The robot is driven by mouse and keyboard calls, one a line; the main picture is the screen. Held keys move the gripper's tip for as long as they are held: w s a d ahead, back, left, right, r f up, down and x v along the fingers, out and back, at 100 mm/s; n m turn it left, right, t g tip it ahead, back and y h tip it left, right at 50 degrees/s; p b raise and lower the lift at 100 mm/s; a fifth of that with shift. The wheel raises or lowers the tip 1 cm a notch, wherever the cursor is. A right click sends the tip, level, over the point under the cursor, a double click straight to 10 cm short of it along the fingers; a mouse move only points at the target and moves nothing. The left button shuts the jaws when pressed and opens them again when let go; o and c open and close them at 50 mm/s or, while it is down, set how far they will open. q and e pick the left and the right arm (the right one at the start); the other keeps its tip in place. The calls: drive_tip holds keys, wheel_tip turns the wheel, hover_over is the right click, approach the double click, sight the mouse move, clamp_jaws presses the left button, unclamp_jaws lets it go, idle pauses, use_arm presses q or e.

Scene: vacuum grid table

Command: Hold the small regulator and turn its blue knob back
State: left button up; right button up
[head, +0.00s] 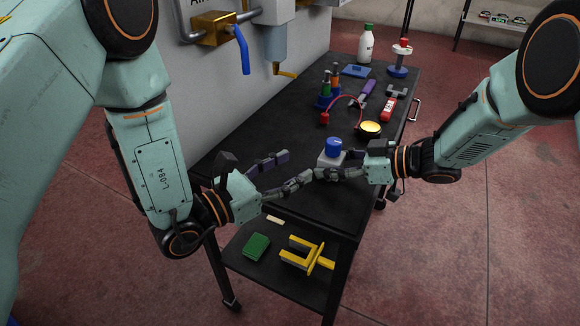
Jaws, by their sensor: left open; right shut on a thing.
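The small regulator (328,161) is a light grey block with a round blue knob (333,146) on top. It is upright at the near part of the black cart top. My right gripper (322,171) comes in from the right and is shut on the regulator's body, below the knob. Its fingers hide the lower front of the body. My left gripper (299,165) is open and empty, just left of the regulator. Its fingers are spread, one toward the back and one toward the front, with the front fingertip close to the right gripper's fingers. The knob is clear of both grippers.
A black and yellow round dish (370,129) stands behind the regulator. A red cable end (325,118), a red device (388,109), a purple-handled tool (367,88) and a white bottle (366,44) are farther back. A wall with a blue-lever valve (242,52) borders the cart's left.

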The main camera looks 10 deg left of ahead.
drive_tip(key=o, duration=1.4)
drive_tip(key=shift+d, duration=0.1)
